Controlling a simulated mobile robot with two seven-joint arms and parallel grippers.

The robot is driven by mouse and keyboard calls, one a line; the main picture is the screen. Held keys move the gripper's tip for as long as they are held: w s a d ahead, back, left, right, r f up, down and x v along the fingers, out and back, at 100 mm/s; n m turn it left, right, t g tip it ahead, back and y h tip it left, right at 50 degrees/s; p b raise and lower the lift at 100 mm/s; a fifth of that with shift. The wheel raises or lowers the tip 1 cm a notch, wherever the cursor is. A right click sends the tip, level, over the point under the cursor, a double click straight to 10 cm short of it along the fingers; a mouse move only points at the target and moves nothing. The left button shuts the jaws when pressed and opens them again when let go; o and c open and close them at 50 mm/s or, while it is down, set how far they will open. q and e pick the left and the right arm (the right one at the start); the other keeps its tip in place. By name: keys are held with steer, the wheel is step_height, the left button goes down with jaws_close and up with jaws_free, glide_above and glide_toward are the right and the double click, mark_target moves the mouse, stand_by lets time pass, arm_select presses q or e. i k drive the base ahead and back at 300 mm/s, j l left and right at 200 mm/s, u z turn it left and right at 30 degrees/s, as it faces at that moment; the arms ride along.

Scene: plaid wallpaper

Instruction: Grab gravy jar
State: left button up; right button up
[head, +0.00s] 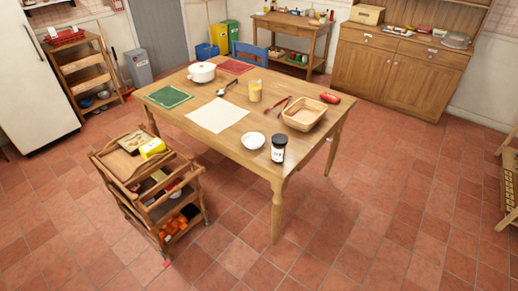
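A dark jar with a black lid and a pale label (278,148) stands upright at the near right corner of the wooden table (225,143). It looks like the gravy jar, but the label is too small to read. A small white bowl (253,140) sits just left of it. Neither of my grippers is in view.
The table also holds a wicker basket (304,114), a red object (330,98), a white pot (201,72), a ladle and mats. A loaded wooden cart (150,185) stands at the table's left front. The tiled floor (380,215) is clear in front and right.

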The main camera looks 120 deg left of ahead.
mark_target(280, 141)
steer(key=u, duration=3.75)
steer(key=i+l+u, duration=0.1)
steer(key=u, duration=1.2)
steer(key=l+u, duration=1.2)
steer(key=l, duration=0.3)
steer(key=k+l+u, duration=0.25)
steer(key=l, duration=0.25)
steer(key=k+l, duration=0.1)
steer(key=l, duration=0.25)
steer(key=k+l+u, duration=0.1)
steer(key=l, duration=0.25)
steer(key=k+l, duration=0.1)
steer(key=l, duration=0.25)
